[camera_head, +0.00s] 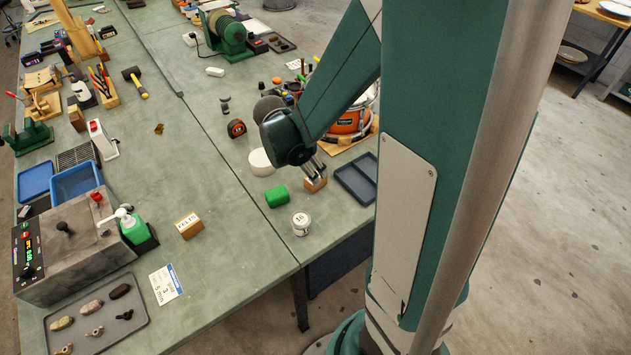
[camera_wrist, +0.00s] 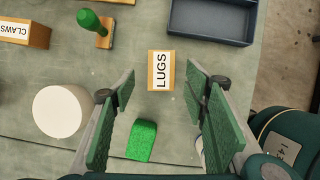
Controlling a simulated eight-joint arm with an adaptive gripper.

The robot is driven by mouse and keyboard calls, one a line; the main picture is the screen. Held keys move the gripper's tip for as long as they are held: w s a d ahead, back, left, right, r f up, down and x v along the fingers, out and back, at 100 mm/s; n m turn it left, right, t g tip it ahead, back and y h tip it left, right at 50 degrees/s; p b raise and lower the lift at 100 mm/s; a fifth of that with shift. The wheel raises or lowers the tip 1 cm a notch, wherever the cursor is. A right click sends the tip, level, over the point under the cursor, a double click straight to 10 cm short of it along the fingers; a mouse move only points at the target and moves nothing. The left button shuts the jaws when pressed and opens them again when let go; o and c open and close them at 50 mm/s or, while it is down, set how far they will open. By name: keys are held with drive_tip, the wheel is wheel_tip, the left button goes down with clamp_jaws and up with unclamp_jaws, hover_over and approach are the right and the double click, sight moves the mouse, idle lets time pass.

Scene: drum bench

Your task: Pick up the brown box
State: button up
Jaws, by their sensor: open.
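A small brown box with a white LUGS label (camera_wrist: 153,72) lies ahead of my gripper in the wrist view, roughly centred between the fingers. My gripper (camera_wrist: 161,98) is open, and nothing is held between its fingers. In the head view my gripper (camera_head: 313,168) is close over the same brown box (camera_head: 315,185) and partly covers it. Whether the fingers touch it cannot be told. Another brown box, labelled FELTS (camera_head: 189,227), stands further left on the bench. A brown box labelled CLAWS (camera_wrist: 25,34) shows at the wrist view's upper left.
A green block (camera_head: 277,196), a white round piece (camera_head: 260,161) and a can marked 10 (camera_head: 300,223) stand near the LUGS box. A dark tray (camera_head: 345,189) lies right beside it. A green-handled tool (camera_wrist: 102,30) stands beyond. Bare bench shows left of the green block.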

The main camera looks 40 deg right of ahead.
drive_tip(key=shift+d+f, duration=0.25)
drive_tip(key=shift+f, duration=0.35)
drive_tip(key=shift+f, duration=0.15)
drive_tip(key=shift+b+x, duration=0.65)
drive_tip(key=shift+x, duration=1.8)
drive_tip(key=shift+s, duration=0.1)
drive_tip(key=c, duration=1)
